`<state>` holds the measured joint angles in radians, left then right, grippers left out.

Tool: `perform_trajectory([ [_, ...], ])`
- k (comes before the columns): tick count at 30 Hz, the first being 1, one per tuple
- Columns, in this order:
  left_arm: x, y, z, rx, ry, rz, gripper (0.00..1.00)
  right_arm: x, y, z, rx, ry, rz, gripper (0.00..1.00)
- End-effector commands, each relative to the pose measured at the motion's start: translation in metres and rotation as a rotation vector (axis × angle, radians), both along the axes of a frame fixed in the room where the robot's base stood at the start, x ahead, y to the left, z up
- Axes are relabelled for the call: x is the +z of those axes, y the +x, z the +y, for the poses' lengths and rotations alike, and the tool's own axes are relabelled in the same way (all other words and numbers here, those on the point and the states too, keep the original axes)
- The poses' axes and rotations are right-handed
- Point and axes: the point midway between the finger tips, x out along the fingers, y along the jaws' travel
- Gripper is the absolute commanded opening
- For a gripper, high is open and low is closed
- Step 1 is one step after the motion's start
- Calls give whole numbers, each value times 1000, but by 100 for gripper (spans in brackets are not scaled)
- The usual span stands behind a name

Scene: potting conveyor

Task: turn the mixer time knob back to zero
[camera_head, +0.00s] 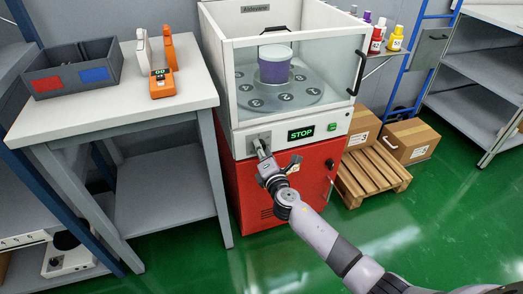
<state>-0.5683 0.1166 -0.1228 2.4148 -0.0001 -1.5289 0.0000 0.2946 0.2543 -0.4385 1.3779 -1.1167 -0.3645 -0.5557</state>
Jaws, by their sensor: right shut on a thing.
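The mixer (282,160) stands in the middle, with a clear upper chamber and a red lower cabinet. Its front panel has a green-lit display (301,133) reading "STOP" and a green switch (332,127). My right gripper (260,146) reaches the left part of this panel, and its fingers are shut on the time knob, which they mostly hide. The knob's pointer and scale cannot be read. A purple tub with a pale lid (275,64) stands on the numbered turntable (290,97) inside the chamber. My left gripper is not in view.
A grey table (120,113) at left holds a dark bin (72,69) and an orange handheld device (162,84). Cardboard boxes (411,140) sit by a wooden pallet (371,178) at right. Bottles (395,38) stand behind. Green floor is clear in front.

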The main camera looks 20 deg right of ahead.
Motion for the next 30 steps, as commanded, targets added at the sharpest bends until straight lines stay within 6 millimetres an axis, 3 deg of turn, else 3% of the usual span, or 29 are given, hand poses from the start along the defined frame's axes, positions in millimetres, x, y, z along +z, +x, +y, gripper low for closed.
perform_trajectory([
  [6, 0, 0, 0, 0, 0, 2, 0, -1, 0, 1, 2, -3, 0, 2],
  [7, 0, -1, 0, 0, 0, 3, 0, -1, 0, 1, 2, -3, 0, 31],
  [16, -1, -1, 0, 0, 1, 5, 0, 0, 0, 0, 1, -1, 0, 50],
  [25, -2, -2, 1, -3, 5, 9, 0, 0, -1, 0, 0, -1, 0, 50],
  [30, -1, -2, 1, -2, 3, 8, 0, -1, -14, 0, 0, -2, 1, 50],
])
